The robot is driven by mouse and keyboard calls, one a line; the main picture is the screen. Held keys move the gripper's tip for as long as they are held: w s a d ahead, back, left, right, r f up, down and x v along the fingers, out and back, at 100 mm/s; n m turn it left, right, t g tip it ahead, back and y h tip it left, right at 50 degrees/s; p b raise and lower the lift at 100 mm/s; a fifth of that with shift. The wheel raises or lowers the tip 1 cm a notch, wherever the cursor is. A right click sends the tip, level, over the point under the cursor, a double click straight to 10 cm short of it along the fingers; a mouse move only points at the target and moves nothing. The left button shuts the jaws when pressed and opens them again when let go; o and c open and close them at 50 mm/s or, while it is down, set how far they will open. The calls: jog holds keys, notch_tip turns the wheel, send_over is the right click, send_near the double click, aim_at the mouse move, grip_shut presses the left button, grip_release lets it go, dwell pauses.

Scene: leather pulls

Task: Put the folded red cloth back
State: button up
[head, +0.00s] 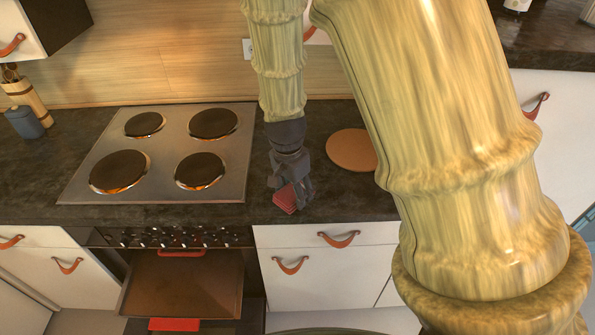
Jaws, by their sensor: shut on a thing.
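The folded red cloth (285,200) is at the front of the dark counter, right of the stove. My gripper (290,188) points down over it and is shut on it. The fingers cover part of the cloth. I cannot tell whether the cloth rests on the counter or is held just above it.
A stove with several round burners (237,165) is left of my gripper. A round brown board (352,150) lies to the right, partly behind my arm. Below the stove the oven door (183,285) is open, with a red item (174,324) below it. White drawers (325,258) with leather pulls are under the counter.

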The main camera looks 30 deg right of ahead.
jog(key=w+d+p, duration=0.1)
jog(key=w, duration=0.1)
jog(key=w+d+p, duration=0.1)
jog(key=w+d, duration=0.1)
jog(key=w, duration=0.1)
jog(key=w+d+f, duration=0.1)
jog(key=w+d, duration=0.1)
jog(key=w, duration=0.1)
jog(key=shift+w+d+p, duration=0.15)
jog(key=shift+d+p, duration=0.05)
jog(key=shift+p, duration=0.2)
jog(key=shift+f+p, duration=0.85)
jog(key=shift+f, duration=0.9)
jog(key=shift+f, duration=0.15)
jog(key=o, duration=1)
jog(key=shift+s+a+r+b, duration=0.15)
jog(key=shift+r+b, duration=0.5)
jog(key=shift+r, duration=1.4)
jog(key=shift+a+r+b, duration=0.25)
jog(key=shift+r+b, duration=0.4)
jog(key=shift+r, duration=1.4)
jog(key=shift+s+a+r+b, duration=0.15)
jog(key=shift+r+b, duration=0.5)
jog(key=shift+r, duration=1.4)
jog(key=shift+w, duration=0.1)
